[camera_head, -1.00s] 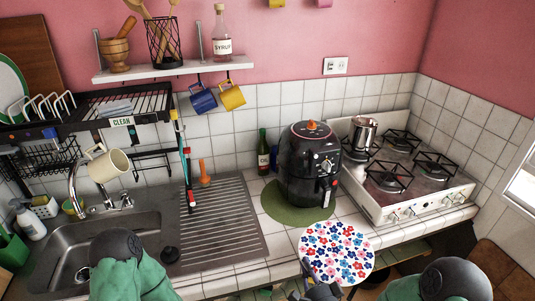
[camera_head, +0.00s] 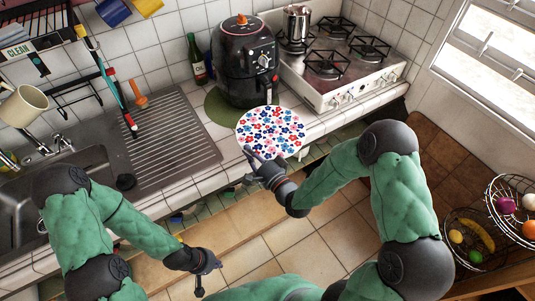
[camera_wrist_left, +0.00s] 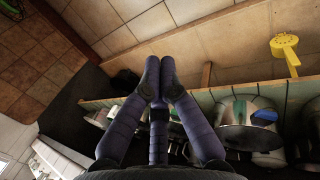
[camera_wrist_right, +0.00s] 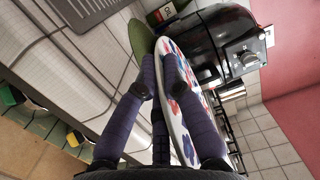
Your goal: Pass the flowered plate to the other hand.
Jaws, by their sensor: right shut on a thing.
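The flowered plate (camera_head: 272,131) is white with red and blue flowers. In the head view it is over the counter's front edge, and its flowered face shows. My right gripper (camera_head: 254,161) is shut on the near rim of the flowered plate. In the right wrist view the plate (camera_wrist_right: 176,118) is seen steeply from the side at the fingers (camera_wrist_right: 157,65). My left gripper (camera_head: 209,275) is empty, low in front of the counter, below and left of the plate.
A stove (camera_head: 335,65) is to the right. The sink (camera_head: 85,160) and drainboard (camera_head: 165,140) are left. Fruit baskets (camera_head: 475,235) are at the right. The floor in front is open.

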